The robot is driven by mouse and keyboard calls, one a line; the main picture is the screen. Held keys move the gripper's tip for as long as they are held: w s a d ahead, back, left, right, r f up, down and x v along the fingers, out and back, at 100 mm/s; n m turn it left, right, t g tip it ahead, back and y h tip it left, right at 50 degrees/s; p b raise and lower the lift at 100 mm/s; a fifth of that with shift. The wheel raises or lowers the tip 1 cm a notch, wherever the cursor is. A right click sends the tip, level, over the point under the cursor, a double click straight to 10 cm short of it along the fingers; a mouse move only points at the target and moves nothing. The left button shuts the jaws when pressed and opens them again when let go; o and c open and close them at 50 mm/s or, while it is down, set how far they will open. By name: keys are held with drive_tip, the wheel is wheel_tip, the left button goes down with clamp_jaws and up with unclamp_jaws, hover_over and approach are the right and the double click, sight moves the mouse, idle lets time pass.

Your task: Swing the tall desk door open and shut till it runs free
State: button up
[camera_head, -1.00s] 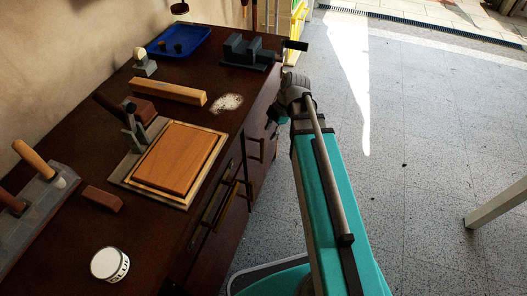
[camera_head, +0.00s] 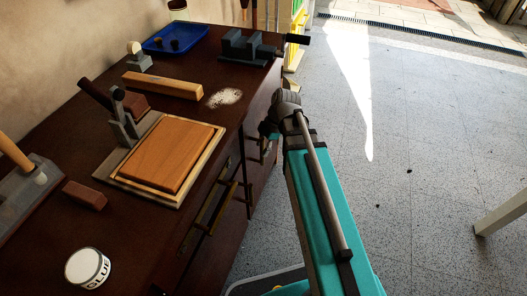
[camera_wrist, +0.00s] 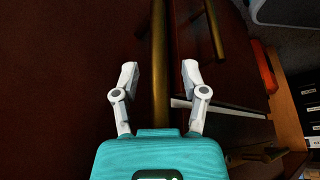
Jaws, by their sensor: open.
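The desk (camera_head: 225,50) has a dark red-brown front with several brass bar handles. In the wrist view, a dark red panel (camera_wrist: 70,80), apparently the tall door, fills the left and middle. A brass bar handle (camera_wrist: 160,45) on it runs up the picture between my fingers. My gripper (camera_wrist: 159,75) is open, one finger on each side of the bar, with gaps showing on both sides. Depth to the bar is unclear. In the head view, my gripper (camera_head: 268,130) is beside the far part of the desk front, partly hidden by my wrist. Whether the door is ajar is unclear.
On the desktop are a glue can (camera_head: 89,268), a wooden board (camera_head: 165,155), a vise (camera_head: 247,45) and a blue tray (camera_head: 175,37). Open floor (camera_head: 420,130) lies right.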

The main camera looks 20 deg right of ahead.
drive_tip(key=shift+a+f, duration=0.15)
drive_tip(key=shift+f, duration=0.2)
clamp_jaws()
drive_tip(key=shift+d, duration=0.25)
drive_tip(key=shift+a, duration=0.2)
